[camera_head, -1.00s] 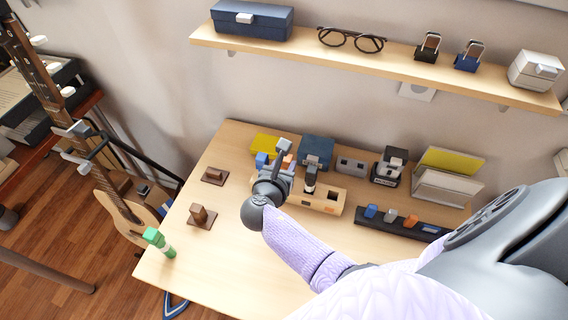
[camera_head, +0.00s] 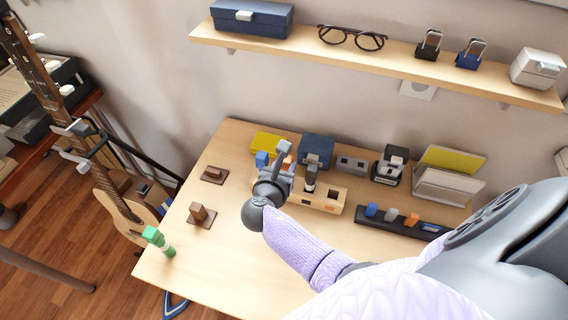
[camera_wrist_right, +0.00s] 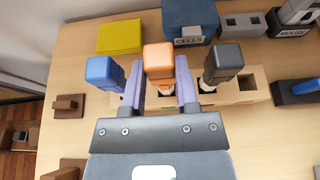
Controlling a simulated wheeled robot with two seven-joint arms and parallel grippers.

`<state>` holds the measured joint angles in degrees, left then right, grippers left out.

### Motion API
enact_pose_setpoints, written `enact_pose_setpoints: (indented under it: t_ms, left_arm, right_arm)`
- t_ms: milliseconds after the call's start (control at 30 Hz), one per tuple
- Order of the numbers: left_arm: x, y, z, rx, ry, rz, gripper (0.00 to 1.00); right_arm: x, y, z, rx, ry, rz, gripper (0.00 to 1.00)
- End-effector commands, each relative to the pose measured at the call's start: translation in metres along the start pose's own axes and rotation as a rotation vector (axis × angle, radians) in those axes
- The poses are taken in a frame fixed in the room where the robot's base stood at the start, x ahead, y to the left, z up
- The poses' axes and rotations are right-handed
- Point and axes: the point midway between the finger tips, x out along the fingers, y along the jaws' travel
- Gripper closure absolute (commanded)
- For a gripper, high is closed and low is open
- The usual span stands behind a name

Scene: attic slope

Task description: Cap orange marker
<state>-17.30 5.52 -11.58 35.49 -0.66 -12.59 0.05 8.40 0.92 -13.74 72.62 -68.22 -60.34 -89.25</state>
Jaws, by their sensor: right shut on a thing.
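My right gripper (camera_head: 283,168) is over the wooden holder block (camera_head: 328,199) on the desk. In the right wrist view its two fingers (camera_wrist_right: 161,85) are shut on an orange-topped piece, the orange marker (camera_wrist_right: 158,60), which stands between a blue-topped one (camera_wrist_right: 103,72) and a black-topped one (camera_wrist_right: 223,62). The fingers hide its lower part, so I cannot tell whether it is seated in the block. Another orange piece (camera_head: 411,220) sits in a dark rack (camera_head: 432,231) at the right, beside a grey and a blue piece. My left gripper is not in view.
Behind the block are a yellow pad (camera_head: 267,143), a blue box (camera_head: 316,148) and a grey block (camera_head: 351,163). Two brown stands (camera_head: 202,217) and a green marker (camera_head: 157,240) are at the left. A shelf (camera_head: 390,59) is above. The front of the desk is clear.

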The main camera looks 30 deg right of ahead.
Motion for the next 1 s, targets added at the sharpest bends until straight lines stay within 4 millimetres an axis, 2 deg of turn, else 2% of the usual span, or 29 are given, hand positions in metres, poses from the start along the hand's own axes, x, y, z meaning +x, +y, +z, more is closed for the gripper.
enact_pose_setpoints:
  t_ms: [1000]
  left_arm:
    - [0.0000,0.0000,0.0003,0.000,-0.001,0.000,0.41]
  right_arm:
    - [0.0028,0.0000,-0.0066,0.000,0.000,0.000,1.00]
